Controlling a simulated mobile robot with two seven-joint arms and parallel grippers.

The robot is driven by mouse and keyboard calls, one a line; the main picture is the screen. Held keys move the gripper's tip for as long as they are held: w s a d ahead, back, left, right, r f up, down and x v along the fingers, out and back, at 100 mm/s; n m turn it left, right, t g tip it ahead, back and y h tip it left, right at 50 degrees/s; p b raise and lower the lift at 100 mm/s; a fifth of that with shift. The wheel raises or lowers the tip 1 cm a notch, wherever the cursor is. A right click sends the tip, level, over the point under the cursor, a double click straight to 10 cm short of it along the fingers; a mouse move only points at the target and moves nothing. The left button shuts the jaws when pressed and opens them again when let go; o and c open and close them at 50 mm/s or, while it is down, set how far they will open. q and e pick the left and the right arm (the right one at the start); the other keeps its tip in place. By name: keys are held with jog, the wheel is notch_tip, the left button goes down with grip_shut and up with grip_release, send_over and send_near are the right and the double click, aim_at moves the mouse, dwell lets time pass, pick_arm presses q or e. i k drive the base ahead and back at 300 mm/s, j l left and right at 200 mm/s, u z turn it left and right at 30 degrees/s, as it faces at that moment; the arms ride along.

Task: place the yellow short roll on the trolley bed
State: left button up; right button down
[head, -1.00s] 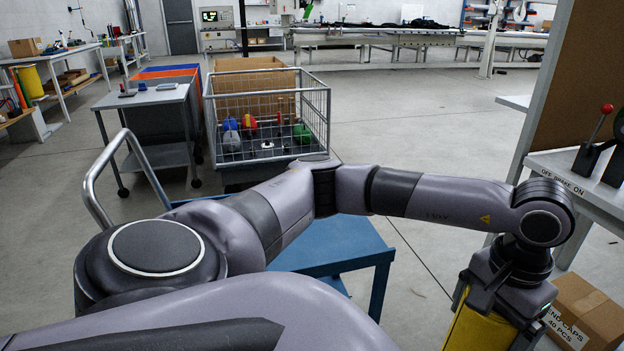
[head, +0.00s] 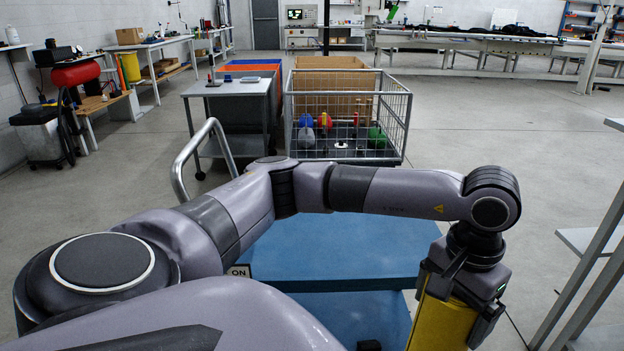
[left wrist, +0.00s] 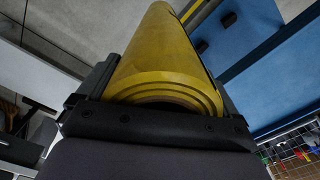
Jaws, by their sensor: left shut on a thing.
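The yellow short roll (head: 440,322) hangs upright in my left gripper (head: 457,302) at the lower right of the head view. Its lower end is cut off by the picture edge. In the left wrist view the roll (left wrist: 165,55) lies between the two fingers, its layered end towards the camera. The blue trolley bed (head: 365,240) is flat, and the part that shows is bare; my left arm hides some of it. The roll is beside the bed's right edge in the head view. The bed also shows in the left wrist view (left wrist: 235,35). My right gripper is not in view.
A metal push handle (head: 195,150) rises at the trolley's left. A wire cage (head: 345,110) with coloured spools stands beyond it, beside a grey table (head: 232,88). A grey rack (head: 590,260) stands at the right. Open floor (head: 500,140) lies between.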

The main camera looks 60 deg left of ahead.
aim_at(333, 240)
jog(key=u, duration=0.7)
